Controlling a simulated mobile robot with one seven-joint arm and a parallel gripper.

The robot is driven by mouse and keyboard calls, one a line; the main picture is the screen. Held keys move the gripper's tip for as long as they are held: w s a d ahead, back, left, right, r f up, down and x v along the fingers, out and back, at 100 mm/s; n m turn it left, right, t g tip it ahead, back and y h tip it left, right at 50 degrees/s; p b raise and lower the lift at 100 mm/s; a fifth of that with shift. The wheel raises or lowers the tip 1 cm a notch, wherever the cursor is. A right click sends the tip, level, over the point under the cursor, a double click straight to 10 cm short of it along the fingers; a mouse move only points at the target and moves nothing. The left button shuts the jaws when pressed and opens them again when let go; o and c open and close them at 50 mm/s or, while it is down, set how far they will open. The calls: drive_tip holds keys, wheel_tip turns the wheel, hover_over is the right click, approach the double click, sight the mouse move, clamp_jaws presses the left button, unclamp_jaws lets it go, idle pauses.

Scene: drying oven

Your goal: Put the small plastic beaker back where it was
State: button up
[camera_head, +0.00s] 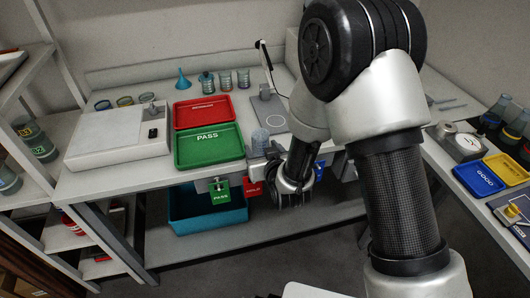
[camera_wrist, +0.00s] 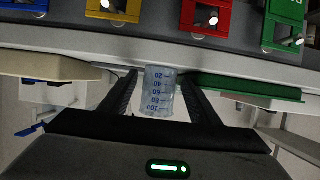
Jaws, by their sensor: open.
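The small plastic beaker (camera_wrist: 158,92) is clear, with dark graduation marks, and appears upside down in the wrist view. It sits between the two fingers of my gripper (camera_wrist: 159,95), with a visible gap on at least the right side. The fingers are apart. In the head view the beaker (camera_head: 260,138) is upright near the front edge of the counter, right of the green PASS tray (camera_head: 209,147). My gripper (camera_head: 263,160) is at that edge, partly hidden by my arm. The beaker's contact with the counter is not clear.
A red tray (camera_head: 203,112) lies behind the green one. A stand with a grey base (camera_head: 268,115) is behind the beaker. Several glass vessels and a blue funnel (camera_head: 183,79) stand at the back. Coloured tags, including a green PASS tag (camera_head: 220,192), hang below the front edge.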

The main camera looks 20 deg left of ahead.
drive_tip(key=p+v, duration=0.7)
drive_tip(key=v, duration=0.5)
drive_tip(key=shift+p, duration=0.4)
drive_tip(key=shift+r, duration=0.1)
drive_tip(key=w+d+r+m+g+h, duration=0.25)
drive_tip(key=w+d+r+h, duration=0.2)
drive_tip(key=d+r, duration=0.9)
drive_tip(key=s+d+r+m+g+h, duration=0.1)
drive_tip(key=s+d+r+m, duration=0.1)
drive_tip(key=s+d+r, duration=0.4)
drive_tip(key=s+d+r+m+g+h, duration=0.1)
drive_tip(key=s+d+r+m+g, duration=0.1)
drive_tip(key=s+d+r, duration=0.5)
drive_tip(key=s, duration=0.6)
drive_tip(key=shift+r+h, duration=0.25)
drive_tip(key=shift+h, duration=0.1)
